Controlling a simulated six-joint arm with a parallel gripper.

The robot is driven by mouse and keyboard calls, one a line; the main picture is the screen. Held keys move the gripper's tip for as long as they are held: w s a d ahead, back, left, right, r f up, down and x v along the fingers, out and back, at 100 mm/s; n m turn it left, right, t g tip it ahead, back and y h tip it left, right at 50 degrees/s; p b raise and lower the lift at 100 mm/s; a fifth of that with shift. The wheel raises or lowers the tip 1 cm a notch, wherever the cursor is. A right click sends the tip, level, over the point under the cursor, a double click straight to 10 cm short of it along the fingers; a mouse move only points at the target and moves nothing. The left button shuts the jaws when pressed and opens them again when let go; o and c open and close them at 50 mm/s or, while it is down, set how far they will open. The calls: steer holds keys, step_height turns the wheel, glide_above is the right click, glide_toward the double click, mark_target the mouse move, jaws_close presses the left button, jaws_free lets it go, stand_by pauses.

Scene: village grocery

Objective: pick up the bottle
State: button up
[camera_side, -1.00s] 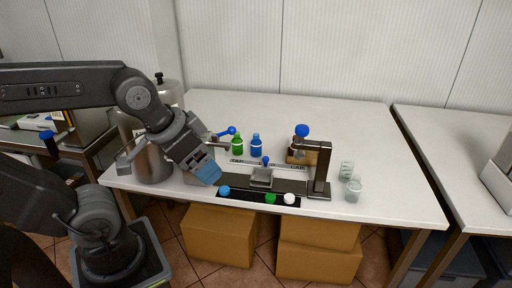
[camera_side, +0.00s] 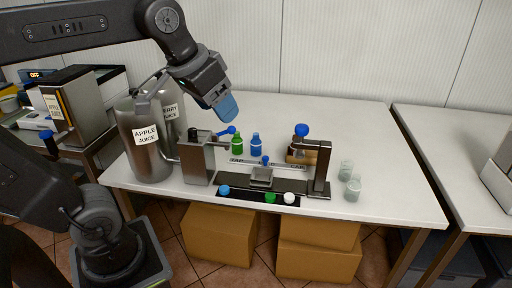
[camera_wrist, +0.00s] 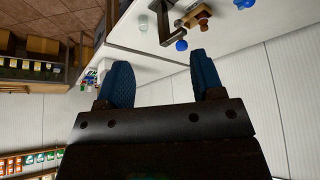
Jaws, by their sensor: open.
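A small green bottle (camera_side: 237,146) and a small blue bottle (camera_side: 256,146) stand upright side by side near the middle of the white table (camera_side: 330,110) in the side view. Each has a pale band. My gripper (camera_side: 228,114) is in the air above and left of both in the picture, apart from them. In the wrist view, my gripper's two blue fingers (camera_wrist: 162,62) are spread with nothing between them. I cannot make out the two bottles in the wrist view.
A metal bracket with a blue knob (camera_side: 302,131) stands right of the bottles. Two pale glass cups (camera_side: 353,187) stand farther right. A grey metal block (camera_side: 197,160) and the apple juice container (camera_side: 146,140) stand at left. The table's back is clear.

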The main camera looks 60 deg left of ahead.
steer(key=w+a+r+n, duration=0.1)
steer(key=w+a+r, duration=0.15)
steer(key=w, duration=0.25)
steer(key=w+a+r+n, duration=0.1)
steer(key=w+a, duration=0.2)
steer(key=w, duration=0.2)
steer(key=n+g+y, duration=0.2)
steer(key=n, duration=0.3)
glide_above(255, 138)
step_height(255, 138, down, 7)
step_height(255, 138, down, 27)
steer(key=x, duration=0.3)
steer(key=shift+s+d+f, duration=0.15)
steer(key=shift+s+f, duration=0.1)
steer(key=shift+f, duration=0.1)
steer(key=shift+w+f, duration=0.2)
steer(key=shift+f, duration=0.35)
steer(key=shift+c, duration=0.2)
steer(key=c, duration=0.7)
